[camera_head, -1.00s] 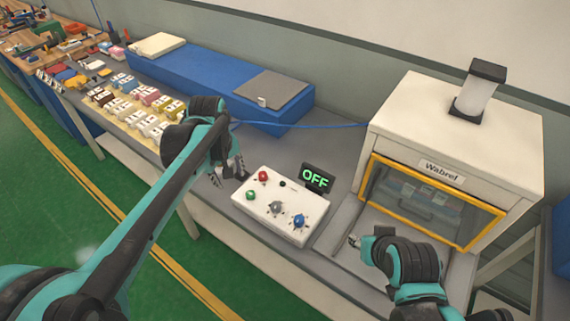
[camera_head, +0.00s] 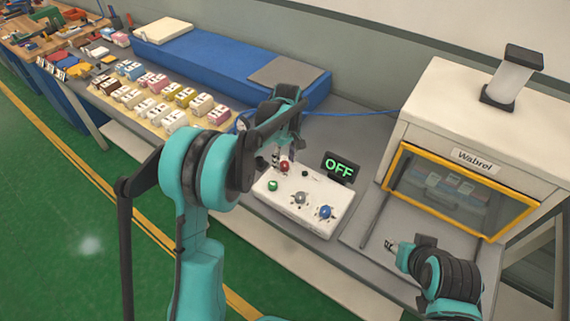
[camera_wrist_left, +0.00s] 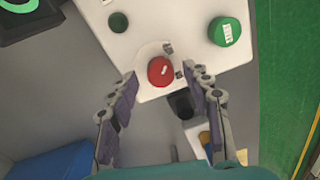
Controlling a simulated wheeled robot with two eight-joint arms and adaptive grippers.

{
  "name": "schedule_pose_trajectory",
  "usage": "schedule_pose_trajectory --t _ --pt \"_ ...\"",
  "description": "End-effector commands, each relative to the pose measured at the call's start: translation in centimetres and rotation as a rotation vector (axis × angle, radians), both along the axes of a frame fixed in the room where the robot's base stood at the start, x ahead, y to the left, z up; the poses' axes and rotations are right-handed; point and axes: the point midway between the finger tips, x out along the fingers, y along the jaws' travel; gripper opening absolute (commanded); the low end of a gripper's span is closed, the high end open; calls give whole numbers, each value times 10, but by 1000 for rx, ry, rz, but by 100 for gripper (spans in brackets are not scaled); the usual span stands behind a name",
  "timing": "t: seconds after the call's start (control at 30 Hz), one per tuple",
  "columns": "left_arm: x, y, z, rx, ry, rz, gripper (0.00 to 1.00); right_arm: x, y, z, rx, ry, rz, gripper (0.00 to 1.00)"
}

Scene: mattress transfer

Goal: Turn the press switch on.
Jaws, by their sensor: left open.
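A white control box (camera_head: 290,213) stands on the grey table, with red (camera_head: 285,167), green (camera_head: 272,185) and blue (camera_head: 326,212) buttons or knobs and a grey knob (camera_head: 300,198). A display (camera_head: 339,167) behind it reads OFF in green. My left gripper (camera_head: 277,160) is over the box's far-left corner by the red button. In the left wrist view my left gripper (camera_wrist_left: 165,92) is open and empty; the red button (camera_wrist_left: 161,71) shows just beyond its fingertips, the green button (camera_wrist_left: 225,31) beyond to the right. My right gripper (camera_head: 391,245) is by the press; its opening is unclear.
A white press cabinet (camera_head: 433,98) labelled Wabrel, with a yellow-framed window, stands at the right. A long blue mattress-like block (camera_head: 205,65) lies along the back. Several small coloured blocks (camera_head: 160,100) lie at the left. A blue cable runs behind the box.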

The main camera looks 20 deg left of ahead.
Motion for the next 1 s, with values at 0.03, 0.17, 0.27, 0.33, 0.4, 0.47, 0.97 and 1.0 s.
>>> schedule_pose_trajectory --t 0.03,0.17,0.27,0.33,0.4,0.47,0.97,1.0 --pt "0 0 -5 0 0 0 49 0 0 -2 0 0 0 40" --pt "0 0 -9 0 0 0 49 0 0 -3 0 0 0 40" --pt "0 0 -9 0 0 -1 49 0 0 -3 0 0 0 40" --pt "0 0 -9 0 0 -1 49 0 0 -2 0 0 0 40" --pt "0 0 -9 0 0 -1 41 0 0 -2 0 0 0 40" --pt "0 0 -8 0 0 -1 25 0 0 -2 0 0 0 40" --pt "0 0 -8 -1 -1 -47 0 0 0 -1 0 0 0 40" --pt "0 0 -8 0 -1 -63 0 0 0 0 0 0 0 40"
